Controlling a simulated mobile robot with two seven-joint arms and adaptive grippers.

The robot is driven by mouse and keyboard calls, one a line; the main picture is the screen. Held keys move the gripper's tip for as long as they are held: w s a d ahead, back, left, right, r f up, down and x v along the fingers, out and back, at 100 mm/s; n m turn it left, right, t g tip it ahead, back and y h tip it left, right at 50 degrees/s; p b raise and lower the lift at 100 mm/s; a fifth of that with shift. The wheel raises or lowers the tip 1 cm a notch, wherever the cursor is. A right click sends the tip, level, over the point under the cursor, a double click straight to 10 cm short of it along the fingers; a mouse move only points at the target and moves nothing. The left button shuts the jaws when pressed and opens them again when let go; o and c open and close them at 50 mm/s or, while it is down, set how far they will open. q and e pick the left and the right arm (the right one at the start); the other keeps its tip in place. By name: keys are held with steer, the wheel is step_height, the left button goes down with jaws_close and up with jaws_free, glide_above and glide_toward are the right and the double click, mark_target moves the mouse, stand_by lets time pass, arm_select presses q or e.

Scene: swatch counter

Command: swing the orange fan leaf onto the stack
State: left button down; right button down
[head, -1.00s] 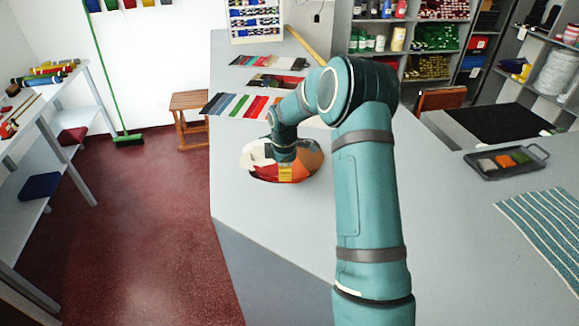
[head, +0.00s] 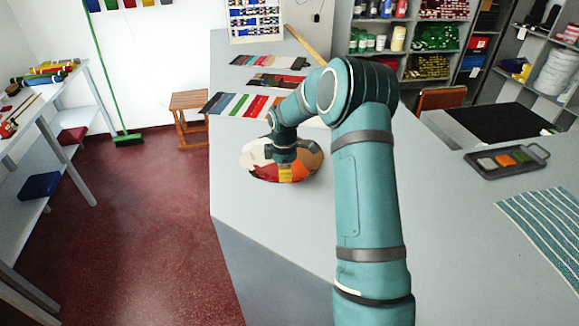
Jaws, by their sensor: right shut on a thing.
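A round fan of coloured leaves (head: 258,171) lies on the grey counter left of my right arm. White, dark, red, yellow and orange-brown parts show around its edge. My right gripper (head: 285,163) is down over the middle of the fan, shut on a leaf whose colour its own body hides. A yellow piece (head: 285,174) shows just below the fingers, with red (head: 299,172) beside it. Which part is the orange leaf, and where the stack lies, I cannot tell at this size. My left gripper is not in view.
Rows of colour swatches (head: 237,105) lie farther back on the counter (head: 262,225), near a display board (head: 254,20). At the right are a dark tray (head: 487,174) with small coloured pieces and a striped cloth (head: 550,235). The counter in front of the fan is clear.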

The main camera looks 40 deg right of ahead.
mark_target(295, 176)
steer(key=shift+f+b, duration=0.55)
steer(key=shift+f, duration=0.4)
steer(key=shift+s+d+n, duration=0.4)
steer(key=shift+d+n, duration=0.15)
steer(key=shift+d, duration=0.1)
steer(key=shift+s+d+n, duration=0.4)
steer(key=shift+d+n, duration=0.15)
steer(key=shift+d, duration=0.1)
steer(key=shift+s+d+n+p, duration=0.3)
steer(key=shift+d+n, duration=0.25)
steer(key=shift+d, duration=0.2)
steer(key=shift+s+d+n+p, duration=0.3)
steer(key=shift+d+n, duration=0.25)
steer(key=shift+d, duration=0.15)
steer(key=shift+s+d+n+p, duration=0.15)
steer(key=shift+d+n+p, duration=0.1)
steer(key=shift+d+n, duration=0.4)
steer(key=shift+s+d+n+p, duration=0.1)
steer(key=shift+d+n+p, duration=0.25)
steer(key=shift+d, duration=0.5)
